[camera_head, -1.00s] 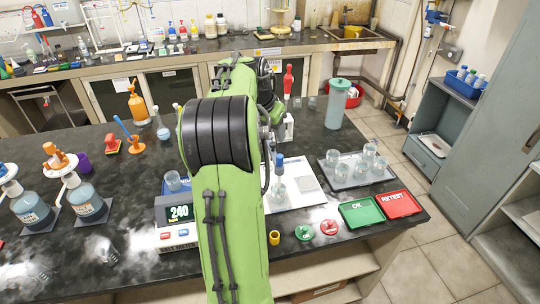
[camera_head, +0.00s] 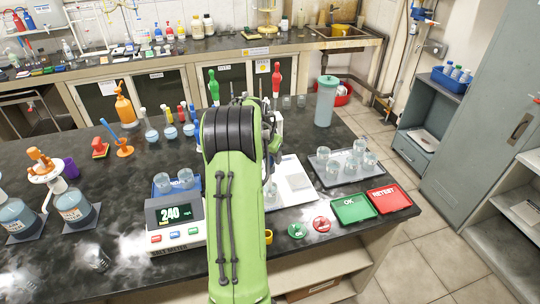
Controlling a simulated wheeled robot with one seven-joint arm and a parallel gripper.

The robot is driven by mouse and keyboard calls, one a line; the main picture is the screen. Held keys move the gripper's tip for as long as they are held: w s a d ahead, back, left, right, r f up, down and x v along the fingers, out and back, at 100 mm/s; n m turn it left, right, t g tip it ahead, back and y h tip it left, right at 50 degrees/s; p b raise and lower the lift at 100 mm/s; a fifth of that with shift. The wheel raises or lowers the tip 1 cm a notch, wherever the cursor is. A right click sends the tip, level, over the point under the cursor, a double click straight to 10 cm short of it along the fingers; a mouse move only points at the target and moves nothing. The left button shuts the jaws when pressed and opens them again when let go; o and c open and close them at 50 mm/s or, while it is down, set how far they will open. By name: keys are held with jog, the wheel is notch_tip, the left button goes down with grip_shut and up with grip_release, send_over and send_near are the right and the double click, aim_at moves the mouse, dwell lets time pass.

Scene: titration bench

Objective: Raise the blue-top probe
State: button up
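The blue-top probe cannot be made out for certain. A small blue shape (camera_head: 197,132) shows at the left edge of my green arm, but I cannot tell whether it is the probe's top. A clear glass vessel (camera_head: 271,190) shows partly at the arm's right edge, beside the white board (camera_head: 292,182). My gripper (camera_head: 271,148) is mostly hidden behind my arm; only grey and green parts near the wrist show, and its fingers cannot be seen. The salt meter (camera_head: 175,222), reading 240, stands left of the arm, with beakers (camera_head: 176,183) behind it.
A tray of beakers (camera_head: 326,180), a green OK tray (camera_head: 354,209) and a red RETEST tray (camera_head: 389,198) lie on the right. A teal-lidded jug (camera_head: 326,103) stands behind. Flasks (camera_head: 151,132) and red-topped (camera_head: 276,80) and green-topped (camera_head: 213,85) items stand farther back.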

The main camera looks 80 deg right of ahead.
grip_shut()
notch_tip(320, 180, up, 8)
jog(key=p, duration=0.4)
jog(key=shift+f, duration=0.15)
jog(key=shift+d+f, duration=0.1)
jog(key=shift+d, duration=0.1)
jog(key=shift+c, duration=0.8)
grip_release()
jog(key=o, duration=0.3)
jog(key=shift+a, duration=0.2)
jog(key=shift+o, duration=0.2)
